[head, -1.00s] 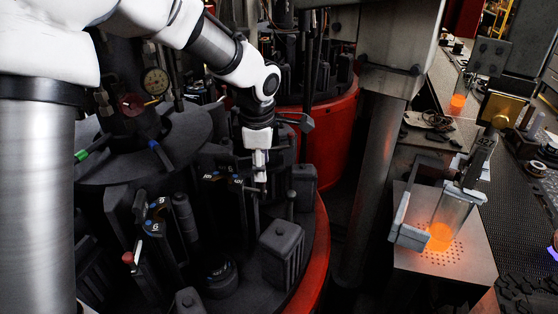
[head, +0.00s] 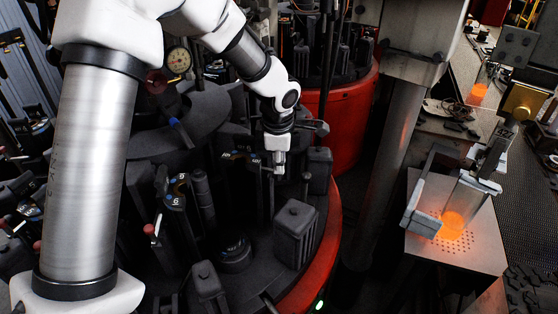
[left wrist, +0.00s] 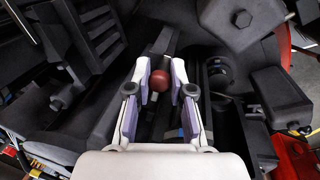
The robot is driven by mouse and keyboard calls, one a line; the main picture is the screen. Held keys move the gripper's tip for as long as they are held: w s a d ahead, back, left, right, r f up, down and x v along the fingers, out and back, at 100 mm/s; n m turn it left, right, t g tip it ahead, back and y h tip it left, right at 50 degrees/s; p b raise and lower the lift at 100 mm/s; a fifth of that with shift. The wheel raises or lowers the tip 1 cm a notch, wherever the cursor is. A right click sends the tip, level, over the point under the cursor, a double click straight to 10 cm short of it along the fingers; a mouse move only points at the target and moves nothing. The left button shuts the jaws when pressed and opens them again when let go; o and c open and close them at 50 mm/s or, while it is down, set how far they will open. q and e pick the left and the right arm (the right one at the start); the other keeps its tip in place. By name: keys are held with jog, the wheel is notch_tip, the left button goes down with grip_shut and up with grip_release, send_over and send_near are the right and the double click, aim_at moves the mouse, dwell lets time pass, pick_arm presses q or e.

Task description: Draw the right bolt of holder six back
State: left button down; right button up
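My left gripper (head: 277,168) points down over the dark rotary table in the head view. In the left wrist view its two pale fingers (left wrist: 160,82) stand apart, one on each side of a round dark-red bolt knob (left wrist: 158,81). The gap beside the knob is narrow, and I cannot tell whether a pad touches it. The dark holder (left wrist: 158,120) carrying the knob lies between and below the fingers. Its number cannot be read, and the knob is hidden in the head view. My right gripper is not in view.
Blocky dark housings (head: 297,232) stand close to the gripper on the table with the red rim (head: 325,250). Another red-knobbed holder (head: 150,232) is nearer the left. A perforated plate (head: 470,250) with a glowing orange glass piece (head: 452,222) stands at right.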

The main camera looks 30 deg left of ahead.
pick_arm(q)
jog(key=shift+w+d+f, duration=0.1)
jog(key=shift+w+d, duration=0.1)
jog(key=shift+d, duration=0.6)
jog(key=shift+w+d+f, duration=0.1)
jog(key=shift+w+d, duration=0.1)
jog(key=shift+d, duration=0.6)
jog(key=c, duration=1)
grip_release()
jog(key=shift+f, duration=0.1)
notch_tip(320, 180, up, 12)
jog(key=s+d, duration=0.1)
jog(key=shift+s+d, duration=0.2)
jog(key=shift+s, duration=0.05)
jog(key=shift+p, duration=0.3)
